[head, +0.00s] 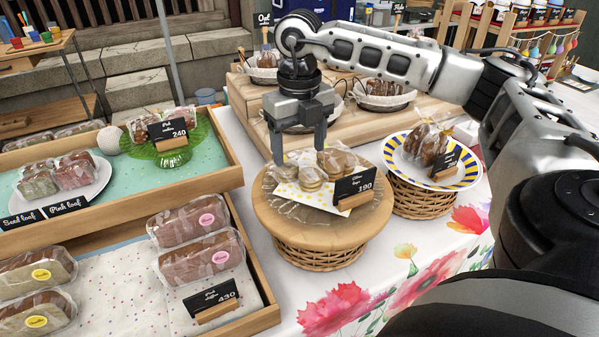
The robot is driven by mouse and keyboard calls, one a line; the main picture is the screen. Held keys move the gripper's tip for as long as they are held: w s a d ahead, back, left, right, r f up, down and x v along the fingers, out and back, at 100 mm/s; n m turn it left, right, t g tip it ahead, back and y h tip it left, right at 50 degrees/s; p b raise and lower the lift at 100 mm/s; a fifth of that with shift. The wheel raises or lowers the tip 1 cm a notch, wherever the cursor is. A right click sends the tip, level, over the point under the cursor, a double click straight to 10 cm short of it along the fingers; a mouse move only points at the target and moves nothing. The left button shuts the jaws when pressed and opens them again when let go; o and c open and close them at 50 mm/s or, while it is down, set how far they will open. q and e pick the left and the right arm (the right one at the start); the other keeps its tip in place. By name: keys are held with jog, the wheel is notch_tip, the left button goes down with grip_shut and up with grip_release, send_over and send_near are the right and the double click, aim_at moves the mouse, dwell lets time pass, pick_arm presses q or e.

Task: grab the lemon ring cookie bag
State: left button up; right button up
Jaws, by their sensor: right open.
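Clear bags of round golden cookies (311,177) sit together on a glass plate (317,213) on top of a round wooden-lidded basket. I take them to be the lemon ring cookie bags, but the name on their sign is too small to read surely. My right gripper (300,152) comes from above with its fingers pointing down. It is open and empty, with its fingertips just above the left part of the cookie bags. I cannot tell whether a fingertip touches a bag. My left gripper is not in view.
A black price sign (354,186) marked 190 stands at the plate's right front. A striped plate (462,182) of bagged cookies is on a basket to the right. A wooden stepped stand (248,105) rises behind. Loaf trays (222,181) fill the left.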

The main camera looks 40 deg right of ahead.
aim_at(300, 169)
jog(key=shift+d+f, duration=0.1)
jog(key=shift+f, duration=2.75)
jog(key=c, duration=0.4)
